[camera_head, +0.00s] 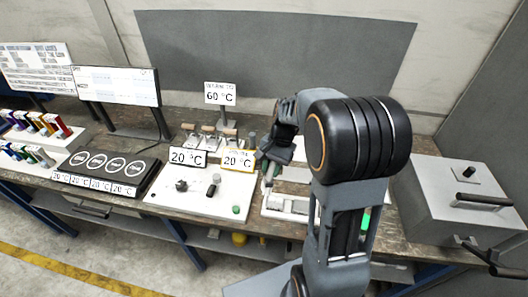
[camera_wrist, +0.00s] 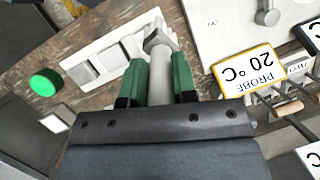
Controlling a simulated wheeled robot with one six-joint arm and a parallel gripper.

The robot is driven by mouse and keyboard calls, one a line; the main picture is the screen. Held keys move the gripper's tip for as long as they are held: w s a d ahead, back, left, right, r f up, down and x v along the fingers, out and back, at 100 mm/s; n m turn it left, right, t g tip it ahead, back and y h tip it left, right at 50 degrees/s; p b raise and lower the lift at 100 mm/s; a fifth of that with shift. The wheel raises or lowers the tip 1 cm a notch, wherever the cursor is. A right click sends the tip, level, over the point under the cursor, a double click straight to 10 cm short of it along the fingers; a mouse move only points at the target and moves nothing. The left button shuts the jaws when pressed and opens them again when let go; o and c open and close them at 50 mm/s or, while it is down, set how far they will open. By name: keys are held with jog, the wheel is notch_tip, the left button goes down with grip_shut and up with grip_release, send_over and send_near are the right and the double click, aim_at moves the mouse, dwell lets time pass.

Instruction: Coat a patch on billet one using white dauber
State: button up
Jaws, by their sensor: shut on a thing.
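My gripper (camera_wrist: 160,80) has green finger pads and is shut on a pale grey-white dauber (camera_wrist: 158,60) with a blocky head, in the wrist view. In the head view my gripper (camera_head: 269,172) is above the bench, partly hidden by my own arm. A white tray (camera_wrist: 92,50) with several square grey billets (camera_wrist: 110,57) lies beyond the fingers in the wrist view. The dauber's head overlaps the tray's near end in the picture; I cannot tell whether it touches. The tray (camera_head: 268,212) also shows in the head view. I cannot read which billet is number one.
A white panel (camera_head: 180,203) with knobs and 20 °C displays stands left of my gripper, with a yellow-framed probe display (camera_wrist: 245,70) close by. A grey lidded box (camera_head: 455,205) is at the right. A hotplate row (camera_head: 105,165) and coloured racks (camera_head: 40,125) are further left.

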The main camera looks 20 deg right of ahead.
aim_at(270, 182)
jog(key=shift+w+f, duration=0.35)
jog(key=shift+w, duration=0.05)
notch_tip(270, 182, down, 7)
jog(key=b, duration=0.6)
jog(key=shift+s+r, duration=0.1)
jog(key=shift+s+d, duration=1.65)
jog(key=shift+d, duration=1.05)
jog(key=shift+w+a+f, duration=0.1)
jog(key=shift+w+a, duration=0.45)
jog(key=shift+a, duration=0.35)
jog(key=shift+w+a+f, duration=0.1)
jog(key=shift+w+a, duration=0.4)
jog(key=shift+a, duration=0.45)
jog(key=shift+w+a, duration=0.55)
jog(key=shift+a, duration=0.35)
notch_tip(270, 182, up, 8)
jog(key=p, duration=0.6)
